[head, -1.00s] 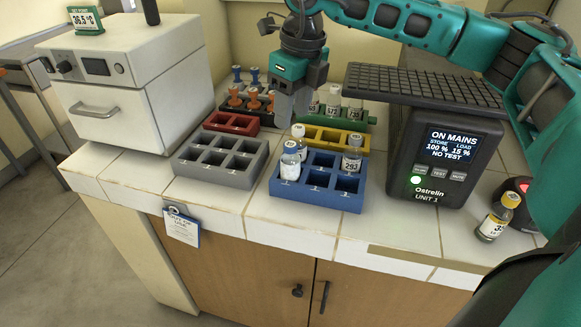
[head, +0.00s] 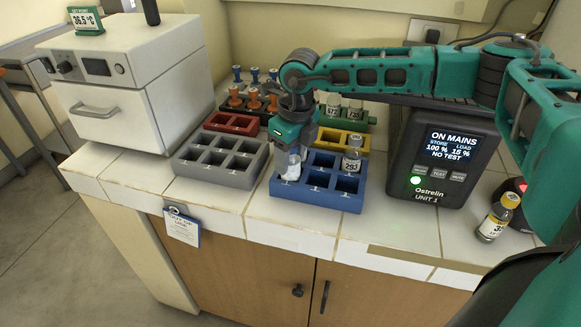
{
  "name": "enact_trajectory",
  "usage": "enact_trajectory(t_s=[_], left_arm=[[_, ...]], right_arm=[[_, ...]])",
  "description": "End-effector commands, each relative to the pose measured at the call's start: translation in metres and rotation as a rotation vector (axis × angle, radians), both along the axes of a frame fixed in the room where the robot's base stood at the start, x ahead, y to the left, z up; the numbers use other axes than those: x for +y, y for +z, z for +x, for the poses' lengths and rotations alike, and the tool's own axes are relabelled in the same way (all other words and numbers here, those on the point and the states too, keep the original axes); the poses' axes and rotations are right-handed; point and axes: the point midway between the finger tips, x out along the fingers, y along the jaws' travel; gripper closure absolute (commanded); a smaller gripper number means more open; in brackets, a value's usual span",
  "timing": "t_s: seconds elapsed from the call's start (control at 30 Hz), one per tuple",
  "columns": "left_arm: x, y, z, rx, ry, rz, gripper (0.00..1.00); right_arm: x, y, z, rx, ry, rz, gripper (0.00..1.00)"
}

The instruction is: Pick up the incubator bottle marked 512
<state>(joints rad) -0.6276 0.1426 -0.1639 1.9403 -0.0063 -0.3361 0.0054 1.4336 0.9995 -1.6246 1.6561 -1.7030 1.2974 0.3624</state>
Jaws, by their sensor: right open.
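My right gripper (head: 293,154) is open and points down over the left side of the blue rack (head: 318,200), with its fingers at a white-labelled bottle (head: 289,168). The fingers hide the bottle's top and part of its label, so I cannot read its number. I cannot tell whether they touch it. Another bottle (head: 352,163), with a label that looks like 263, stands upright at the right of the same rack. No label that I can read shows 512. My left gripper is not in view.
A grey rack (head: 216,183) stands empty to the left. Red, yellow and green racks stand behind. A power unit (head: 440,160) stands to the right, with a yellow-capped bottle (head: 497,218) beside it. A white incubator (head: 130,85) stands at the left.

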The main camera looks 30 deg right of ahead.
Motion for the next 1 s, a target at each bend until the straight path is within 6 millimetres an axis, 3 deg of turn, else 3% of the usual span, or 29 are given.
enact_trajectory(t_s=[0.27,0.63,1.0], left_arm=[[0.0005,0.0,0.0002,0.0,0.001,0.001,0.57],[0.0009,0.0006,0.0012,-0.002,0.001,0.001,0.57],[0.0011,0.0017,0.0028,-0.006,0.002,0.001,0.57]], right_arm=[[0.0003,-0.0026,0.0007,-0.002,0.0,0.001,0.54],[0.0002,-0.0021,0.0006,-0.002,0.0,0.001,0.89],[0.0002,0.0045,0.0012,-0.003,-0.001,0.001,0.89]])
